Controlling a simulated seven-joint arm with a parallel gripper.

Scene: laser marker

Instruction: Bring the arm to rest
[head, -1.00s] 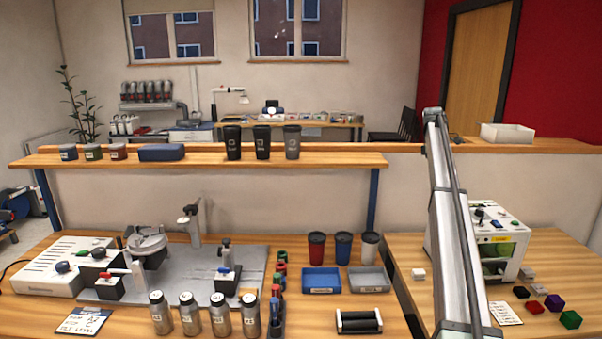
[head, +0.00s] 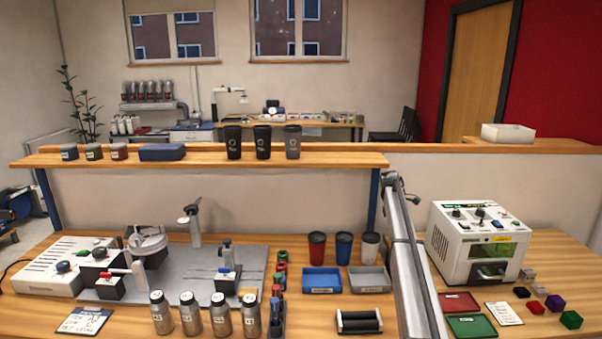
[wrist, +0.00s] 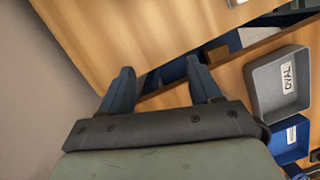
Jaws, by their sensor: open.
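My gripper (wrist: 160,82) shows in the wrist view with its two dark fingers spread apart and nothing between them. Beyond the fingertips are wooden surfaces and a dark blue part between them. A grey tray labelled OVAL (wrist: 282,85) and a blue tray (wrist: 292,138) lie to the right of the fingers, apart from them. In the head view my arm stands right of the middle, beside the grey tray (head: 369,280); my gripper cannot be made out there.
The laser marker (head: 478,243) stands on the right table, with red (head: 459,302) and green (head: 471,326) trays and several small blocks in front. A wooden shelf (head: 340,160) with cups crosses behind the workbench. Steel bottles and a grey fixture plate fill the left side.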

